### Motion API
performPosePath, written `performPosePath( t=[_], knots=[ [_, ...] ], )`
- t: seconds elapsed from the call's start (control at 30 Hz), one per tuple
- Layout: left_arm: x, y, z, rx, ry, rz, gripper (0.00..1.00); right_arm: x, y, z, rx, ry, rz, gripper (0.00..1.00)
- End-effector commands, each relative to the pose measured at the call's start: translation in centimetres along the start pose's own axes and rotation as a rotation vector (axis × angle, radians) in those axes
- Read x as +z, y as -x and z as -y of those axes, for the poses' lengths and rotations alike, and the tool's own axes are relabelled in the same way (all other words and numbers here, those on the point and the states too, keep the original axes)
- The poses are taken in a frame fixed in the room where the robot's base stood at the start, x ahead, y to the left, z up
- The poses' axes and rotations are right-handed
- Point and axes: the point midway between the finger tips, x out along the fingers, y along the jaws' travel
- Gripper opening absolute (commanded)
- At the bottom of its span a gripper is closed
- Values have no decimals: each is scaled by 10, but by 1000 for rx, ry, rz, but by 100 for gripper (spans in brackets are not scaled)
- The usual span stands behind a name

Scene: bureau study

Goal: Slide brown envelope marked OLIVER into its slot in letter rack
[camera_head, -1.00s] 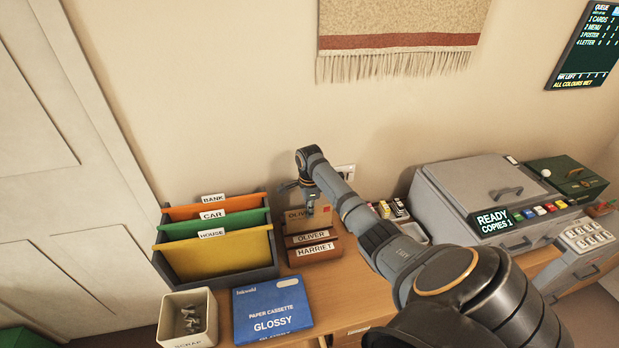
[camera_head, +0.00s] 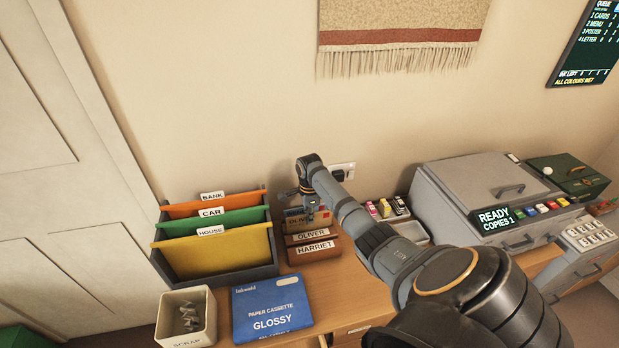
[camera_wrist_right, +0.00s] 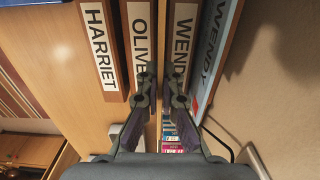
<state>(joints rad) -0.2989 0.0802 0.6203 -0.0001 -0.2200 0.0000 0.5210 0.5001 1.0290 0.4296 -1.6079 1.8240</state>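The brown envelope (camera_head: 294,213) marked OLIVER stands upright in the letter rack (camera_head: 318,254), behind the front panel labelled OLIVER (camera_head: 311,236). Its lower part is hidden by that panel, and its right part by my right gripper. My right gripper (camera_head: 308,208) is right over the rack. In the right wrist view, the fingertips of my right gripper (camera_wrist_right: 161,76) are spread, one over the OLIVER panel (camera_wrist_right: 139,40) and one by the WENDY panel (camera_wrist_right: 180,40). The envelope shows only as a thin edge between them. My left gripper is not in view.
A blue-white item marked WENDY (camera_wrist_right: 216,50) stands beside the WENDY panel. File folders (camera_head: 215,255) stand left of the rack. A scrap bin (camera_head: 186,318) and blue paper box (camera_head: 271,308) are in front. Ink cartridges (camera_head: 387,208) and a copier (camera_head: 470,190) are to the right.

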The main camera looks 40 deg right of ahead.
Motion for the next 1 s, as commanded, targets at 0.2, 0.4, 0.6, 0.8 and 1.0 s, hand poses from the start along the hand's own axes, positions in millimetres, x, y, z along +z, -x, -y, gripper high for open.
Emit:
performPosePath(
  t=[0.2,0.4,0.6,0.8,1.0],
  knots=[
    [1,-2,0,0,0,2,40,0,-3,0,0,0,0,0],
    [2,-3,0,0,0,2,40,0,-6,0,0,0,0,0],
    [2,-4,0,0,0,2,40,0,-9,0,0,0,0,0],
    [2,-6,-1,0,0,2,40,0,-12,0,0,0,0,0],
    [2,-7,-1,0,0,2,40,0,-15,0,0,0,0,0]
  ],
)
